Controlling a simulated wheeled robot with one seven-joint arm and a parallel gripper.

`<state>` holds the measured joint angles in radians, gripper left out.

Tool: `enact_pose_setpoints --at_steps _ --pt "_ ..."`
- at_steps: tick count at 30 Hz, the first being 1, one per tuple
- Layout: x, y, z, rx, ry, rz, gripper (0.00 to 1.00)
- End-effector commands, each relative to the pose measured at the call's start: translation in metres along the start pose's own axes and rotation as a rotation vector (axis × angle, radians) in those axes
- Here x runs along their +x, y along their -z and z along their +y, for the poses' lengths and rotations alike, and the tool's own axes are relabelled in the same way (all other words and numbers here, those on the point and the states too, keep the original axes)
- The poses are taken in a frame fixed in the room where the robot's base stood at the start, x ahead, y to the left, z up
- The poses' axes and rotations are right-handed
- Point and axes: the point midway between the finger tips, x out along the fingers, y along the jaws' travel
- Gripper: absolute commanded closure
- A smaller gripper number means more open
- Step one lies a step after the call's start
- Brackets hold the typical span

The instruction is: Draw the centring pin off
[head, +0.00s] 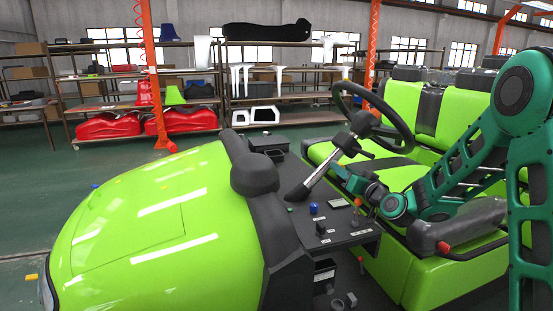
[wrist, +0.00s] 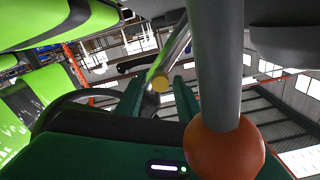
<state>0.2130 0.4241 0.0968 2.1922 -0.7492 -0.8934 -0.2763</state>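My gripper (head: 342,172) is beside the steering column (head: 328,165), below the steering wheel (head: 375,110). In the wrist view its two green fingers (wrist: 159,94) stand apart with a gap between them. A round brass-coloured end (wrist: 160,83), possibly the centring pin, shows in line with this gap, at the end of a grey rod (wrist: 178,48). I cannot tell whether it lies between the fingers or beyond them; no contact is visible. The pin cannot be made out in the head view.
An orange-knobbed lever (wrist: 225,150) stands close beside my gripper; its knob also shows in the head view (head: 358,202). The dark console (head: 325,228) carries buttons and switches. Green seats (head: 403,103) and the green bonnet (head: 150,235) flank it. Shelves (head: 270,85) stand far behind.

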Motion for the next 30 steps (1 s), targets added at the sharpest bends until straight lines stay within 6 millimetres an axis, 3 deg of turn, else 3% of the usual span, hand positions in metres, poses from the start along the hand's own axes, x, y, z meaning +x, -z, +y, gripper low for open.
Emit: enact_pose_setpoints --at_steps 1,4,5,20,30 --pt "0.0 0.0 0.0 0.0 0.0 0.0 0.75" --pt "0.0 0.0 0.0 0.0 0.0 0.0 0.99" --pt "0.0 0.0 0.0 0.0 0.0 0.0 1.0" --pt "-0.007 0.0 0.001 -0.001 -0.001 -0.001 1.0" --pt "-0.029 0.0 0.001 0.001 -0.001 -0.001 1.0"
